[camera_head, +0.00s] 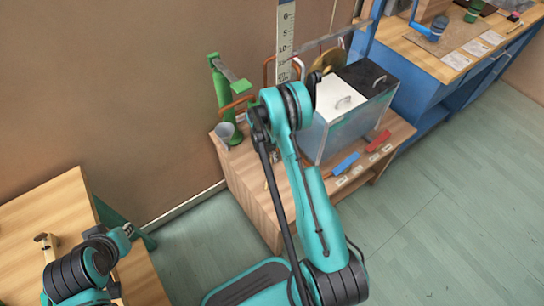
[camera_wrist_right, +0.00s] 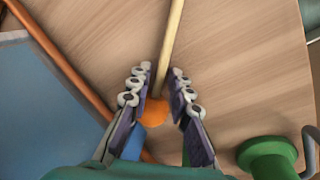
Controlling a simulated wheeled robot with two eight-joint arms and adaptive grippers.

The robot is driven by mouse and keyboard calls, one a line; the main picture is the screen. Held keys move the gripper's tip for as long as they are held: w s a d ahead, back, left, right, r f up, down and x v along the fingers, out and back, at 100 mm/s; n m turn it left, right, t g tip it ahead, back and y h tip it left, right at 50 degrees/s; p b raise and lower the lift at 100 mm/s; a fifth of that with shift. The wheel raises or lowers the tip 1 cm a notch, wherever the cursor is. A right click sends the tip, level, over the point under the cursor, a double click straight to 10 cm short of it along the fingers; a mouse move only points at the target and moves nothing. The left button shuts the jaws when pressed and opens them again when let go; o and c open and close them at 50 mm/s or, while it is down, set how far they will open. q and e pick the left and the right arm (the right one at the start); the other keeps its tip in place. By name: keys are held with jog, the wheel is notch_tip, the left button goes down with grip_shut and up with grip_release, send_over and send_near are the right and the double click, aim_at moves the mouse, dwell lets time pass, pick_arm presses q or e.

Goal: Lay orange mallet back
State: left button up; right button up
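In the right wrist view, an orange mallet (camera_wrist_right: 155,112) has its round head between my right gripper's two fingers (camera_wrist_right: 161,100). The fingers are close in on both sides of the head. Its thin pale wooden handle (camera_wrist_right: 170,45) runs forward past the fingertips, over wood-grain boards. I cannot tell the gap under it. In the head view, my right arm hides its own gripper, and I cannot make out the mallet there.
A wooden bench (camera_head: 245,165) carries a green post (camera_head: 222,95), a metal cup (camera_head: 227,133) and a box with a white lid (camera_head: 343,100). A blue mallet (camera_head: 346,163) and a red one (camera_head: 378,140) lie along its front. A green round piece (camera_wrist_right: 268,160) is close right of the gripper.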

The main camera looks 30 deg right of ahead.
grip_shut()
jog(key=shift+r, duration=0.1)
